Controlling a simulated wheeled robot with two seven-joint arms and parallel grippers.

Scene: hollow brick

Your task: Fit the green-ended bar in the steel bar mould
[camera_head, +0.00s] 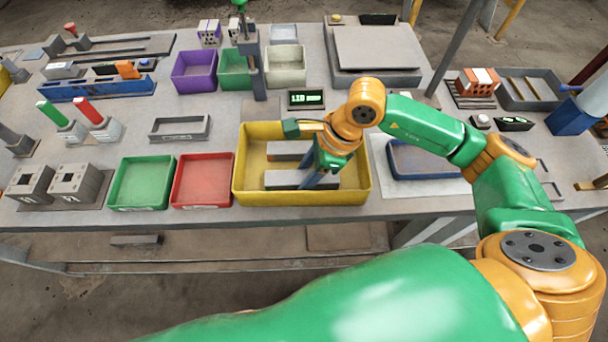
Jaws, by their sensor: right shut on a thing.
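My right gripper (321,181) reaches down into the yellow bin (243,190). Its fingers are shut on the nearer of two grey bars, this one (285,180) lying low in the bin. The farther grey bar (288,148) lies behind it, partly hidden by my wrist. I cannot make out a green end on either bar. A shallow grey rectangular frame (180,136), which looks like the steel bar mould, lies on the table left of the yellow bin. It looks empty. My left gripper is not in view.
A green tray (141,184) and a red tray (203,180) stand left of the yellow bin. Purple (194,72), green and pale bins stand behind, near a dark post (256,75). A blue tray (425,160) lies to the right. Upright green and red handles stand at left.

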